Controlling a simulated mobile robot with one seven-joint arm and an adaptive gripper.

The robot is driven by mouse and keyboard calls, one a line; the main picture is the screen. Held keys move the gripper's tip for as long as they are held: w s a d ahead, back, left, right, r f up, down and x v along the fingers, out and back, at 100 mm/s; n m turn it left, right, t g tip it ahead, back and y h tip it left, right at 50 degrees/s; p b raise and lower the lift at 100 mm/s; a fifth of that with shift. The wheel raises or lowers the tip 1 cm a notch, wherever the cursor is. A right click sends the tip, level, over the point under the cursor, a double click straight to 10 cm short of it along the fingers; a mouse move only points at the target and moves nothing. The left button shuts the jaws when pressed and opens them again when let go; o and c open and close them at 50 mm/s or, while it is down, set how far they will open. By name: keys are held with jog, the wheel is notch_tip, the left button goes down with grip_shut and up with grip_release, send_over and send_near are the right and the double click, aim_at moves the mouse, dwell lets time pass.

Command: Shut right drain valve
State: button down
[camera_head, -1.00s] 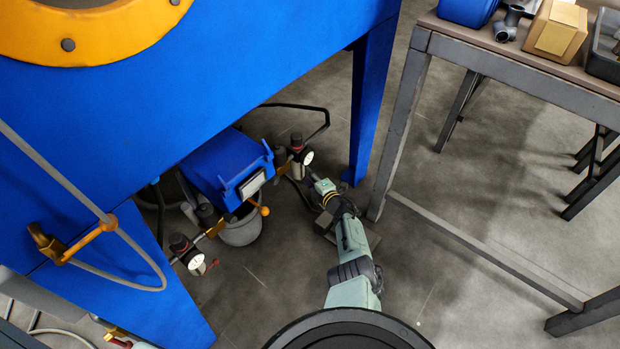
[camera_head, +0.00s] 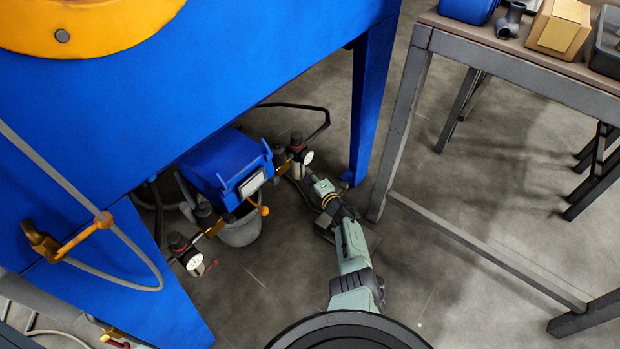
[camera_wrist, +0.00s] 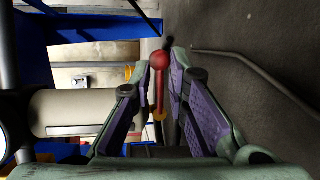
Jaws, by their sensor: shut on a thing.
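The right drain valve shows in the wrist view as a red lever with a round red knob (camera_wrist: 159,61) and a yellow piece at its lower end. My gripper (camera_wrist: 160,72) has one finger on each side of this lever and is shut on it. In the head view my gripper (camera_head: 312,184) reaches low beside the right filter unit with its white gauge (camera_head: 306,157). The valve itself is hidden there by the unit and my arm. A pale cylinder (camera_wrist: 85,108) lies just left of the fingers in the wrist view.
A left filter unit (camera_head: 185,250) is nearer. Floor to the lower right is open.

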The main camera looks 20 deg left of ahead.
jog(key=c, duration=1.8)
grip_release()
jog(key=shift+o, duration=0.2)
